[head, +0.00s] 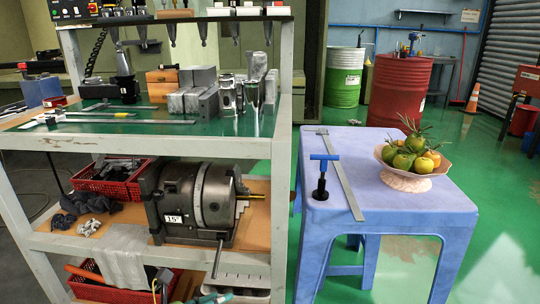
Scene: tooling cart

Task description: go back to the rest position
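Neither of my grippers shows in the head view, and no part of my arms can be made out. The tooling cart (283,100) stands at the left with tools on its green top shelf. The blue plastic table (400,215) stands to its right. On the table are a blue T-handled tool (324,158) upright in a black base, a long flat metal rule or square (345,180), and a pale footed bowl of fruit (405,181).
A green-and-white drum (343,78) and a red drum (398,92) stand behind the table. Green floor (500,180) is clear at the right.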

